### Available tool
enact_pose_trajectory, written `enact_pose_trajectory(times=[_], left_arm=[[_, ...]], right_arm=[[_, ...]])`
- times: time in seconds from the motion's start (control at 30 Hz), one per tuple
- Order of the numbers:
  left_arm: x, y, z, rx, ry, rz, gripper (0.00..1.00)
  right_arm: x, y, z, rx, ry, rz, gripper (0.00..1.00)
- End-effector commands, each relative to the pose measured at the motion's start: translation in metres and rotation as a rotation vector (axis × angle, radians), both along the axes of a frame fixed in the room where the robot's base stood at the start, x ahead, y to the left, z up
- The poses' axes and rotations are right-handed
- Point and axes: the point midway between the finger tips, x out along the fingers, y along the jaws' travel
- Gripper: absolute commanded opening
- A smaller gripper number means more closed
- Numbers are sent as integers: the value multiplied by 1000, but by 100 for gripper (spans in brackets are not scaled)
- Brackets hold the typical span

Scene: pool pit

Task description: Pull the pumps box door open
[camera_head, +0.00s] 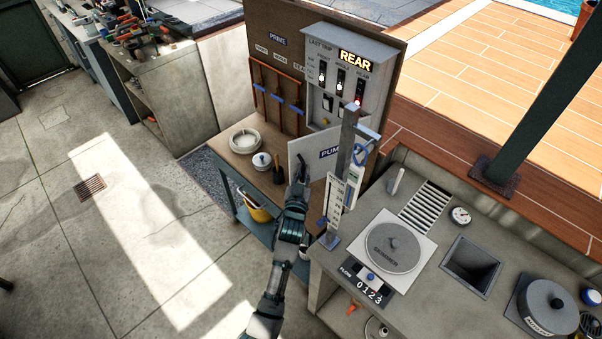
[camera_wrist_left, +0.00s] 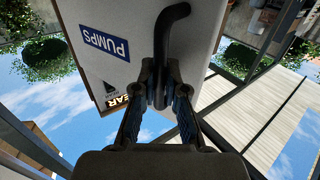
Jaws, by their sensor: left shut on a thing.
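The grey pumps box (camera_head: 345,65) stands against the brown board, with a lit REAR sign and switches on its front. A pale door (camera_head: 308,147) with a blue PUMPS label stands below the switches. The post in front hides its right part, and I cannot tell how far it is swung out. My left gripper (camera_head: 299,182) is at the door's lower left, on its dark handle (camera_head: 301,160). In the left wrist view, the gripper (camera_wrist_left: 160,92) is shut around the dark bent handle (camera_wrist_left: 164,45), beside the PUMPS label on the door (camera_wrist_left: 140,20). My right gripper is not in view.
A grey upright post (camera_head: 345,150) with a gauge strip stands just right of the door. The counter with the skimmer lid (camera_head: 392,246) lies at right. A bowl (camera_head: 246,138) and lidded pot (camera_head: 262,161) sit on the bench at left. Floor left is clear.

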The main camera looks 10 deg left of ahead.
Motion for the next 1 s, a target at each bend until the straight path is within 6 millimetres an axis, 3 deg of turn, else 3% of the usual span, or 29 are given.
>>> enact_pose_trajectory(times=[0.1, 0.13, 0.2, 0.23, 0.5, 0.63, 1.0], left_arm=[[0, -3, 0, 0, 0, -5, 0], [0, -3, 0, 0, 0, -5, 18], [0, -3, 0, 0, 0, -5, 36], [0, -3, 0, 0, 0, -4, 37], [-1, -1, 0, -1, -1, -2, 37], [-11, 0, -1, -2, 1, -1, 37], [-89, 1, -2, -1, 3, -1, 37]], right_arm=[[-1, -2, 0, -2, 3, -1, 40], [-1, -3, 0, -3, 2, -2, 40], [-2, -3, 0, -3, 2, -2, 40], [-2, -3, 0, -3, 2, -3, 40], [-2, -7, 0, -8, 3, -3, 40], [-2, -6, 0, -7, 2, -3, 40], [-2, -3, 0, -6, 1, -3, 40]])
